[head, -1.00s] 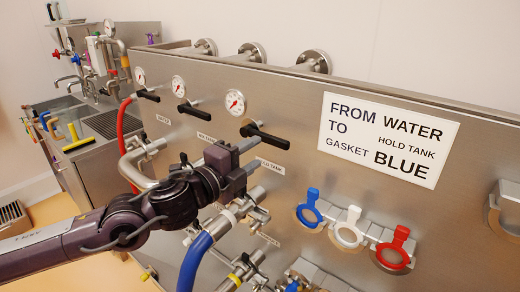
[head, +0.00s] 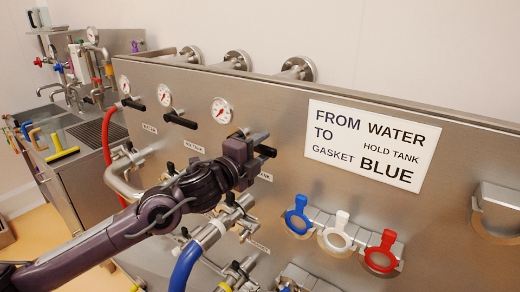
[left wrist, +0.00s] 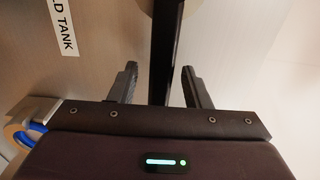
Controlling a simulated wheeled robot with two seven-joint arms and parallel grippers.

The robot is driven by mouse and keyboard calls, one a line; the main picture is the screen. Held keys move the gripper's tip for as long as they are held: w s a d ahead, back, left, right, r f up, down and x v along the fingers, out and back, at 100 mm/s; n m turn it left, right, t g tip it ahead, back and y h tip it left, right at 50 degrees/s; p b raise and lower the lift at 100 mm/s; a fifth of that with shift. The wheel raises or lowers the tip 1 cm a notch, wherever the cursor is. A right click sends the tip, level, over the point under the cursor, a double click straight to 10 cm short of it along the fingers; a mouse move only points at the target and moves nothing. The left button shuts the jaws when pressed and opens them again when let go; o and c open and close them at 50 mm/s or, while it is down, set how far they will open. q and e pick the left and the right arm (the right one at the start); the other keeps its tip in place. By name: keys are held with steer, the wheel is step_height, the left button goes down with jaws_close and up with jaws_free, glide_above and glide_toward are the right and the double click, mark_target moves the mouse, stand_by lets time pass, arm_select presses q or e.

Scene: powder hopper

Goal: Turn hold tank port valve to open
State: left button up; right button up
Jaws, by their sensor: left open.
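The hold tank port valve has a black lever handle (head: 265,151) on the steel panel, below the rightmost gauge. Most of it is hidden behind my left gripper (head: 248,143) in the head view; its dark end shows just right of the gripper. In the left wrist view the black handle (left wrist: 164,45) runs between the two spread fingers of my left gripper (left wrist: 160,82), with a gap on each side. A label ending in "LD TANK" (left wrist: 63,28) is beside it. My left gripper is open around the handle. My right gripper is not in view.
Two more black valve handles (head: 180,119) (head: 133,103) sit to the left under their gauges. A sign (head: 368,145) reads from water to hold tank, gasket blue. Blue (head: 298,216), white (head: 336,235) and red (head: 381,252) gaskets hang below. Pipes and a blue hose (head: 186,265) lie under my arm.

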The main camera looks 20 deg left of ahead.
arm_select(q)
jaws_close()
steer(key=r+n+p, duration=0.2)
steer(key=p, duration=0.1)
steer(key=r+n+p, duration=0.1)
steer(key=n+p, duration=0.1)
steer(key=shift+w+a+r, duration=0.1)
steer(key=shift+a+r, duration=0.05)
steer(key=shift+a, duration=0.1)
steer(key=shift+a+n+p, duration=0.1)
steer(key=shift+n+p, duration=0.2)
steer(key=shift+p, duration=0.15)
